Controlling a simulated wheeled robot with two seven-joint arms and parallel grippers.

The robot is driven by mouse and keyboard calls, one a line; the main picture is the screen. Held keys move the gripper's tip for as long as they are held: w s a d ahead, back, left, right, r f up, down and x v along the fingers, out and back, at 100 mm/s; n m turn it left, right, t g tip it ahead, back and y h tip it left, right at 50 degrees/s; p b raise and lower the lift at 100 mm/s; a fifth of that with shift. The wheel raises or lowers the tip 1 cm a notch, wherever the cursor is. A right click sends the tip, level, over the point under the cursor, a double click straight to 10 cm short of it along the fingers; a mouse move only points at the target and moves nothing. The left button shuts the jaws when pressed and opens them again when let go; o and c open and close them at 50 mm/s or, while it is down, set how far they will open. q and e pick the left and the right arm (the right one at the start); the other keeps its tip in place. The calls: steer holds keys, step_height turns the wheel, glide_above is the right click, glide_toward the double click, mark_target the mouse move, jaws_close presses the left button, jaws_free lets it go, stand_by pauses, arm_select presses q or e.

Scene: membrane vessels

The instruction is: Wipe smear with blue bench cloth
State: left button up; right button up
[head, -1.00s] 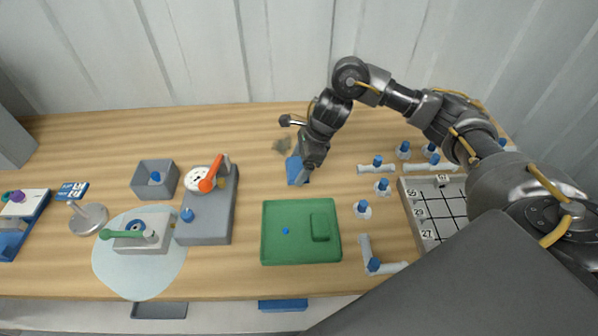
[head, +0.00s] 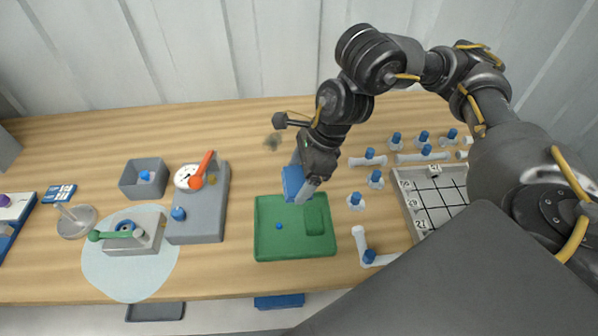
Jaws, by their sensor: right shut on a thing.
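The blue bench cloth (head: 293,182) is in my right gripper (head: 303,188), which is shut on it. The cloth appears raised above the bench, just behind the back edge of the green tray, and part of it is hidden by the fingers. The smear (head: 272,141) is a greyish-brown patch on the wooden bench, behind and left of the cloth and apart from it. My left gripper is not in view.
The green tray (head: 265,240) lies in front of the cloth. A grey block with an orange lever (head: 198,225) stands to the left. White tube pieces with blue caps (head: 368,160) and a numbered grid tray (head: 403,192) are on the right. Bench around the smear is mostly clear.

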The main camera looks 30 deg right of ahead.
mark_target(292, 168)
steer(key=o, duration=0.3)
steer(key=shift+c, duration=1)
steer(key=n, duration=0.1)
steer(key=w+n+g, duration=0.1)
steer(key=n, duration=0.1)
steer(key=f+n, duration=0.1)
steer(key=n, duration=0.1)
steer(key=shift+w+g+y, duration=0.3)
steer(key=shift+w+g, duration=0.05)
steer(key=shift+g, duration=0.05)
steer(key=n, duration=0.1)
steer(key=w+n+g, duration=0.1)
steer(key=n, duration=0.3)
steer(key=shift+w+d+f+g+h, duration=0.1)
steer(key=shift+w+g+h, duration=0.3)
steer(key=shift+w+d+n+g, duration=0.15)
steer(key=shift+w+n+g, duration=0.25)
steer(key=shift+n, duration=0.7)
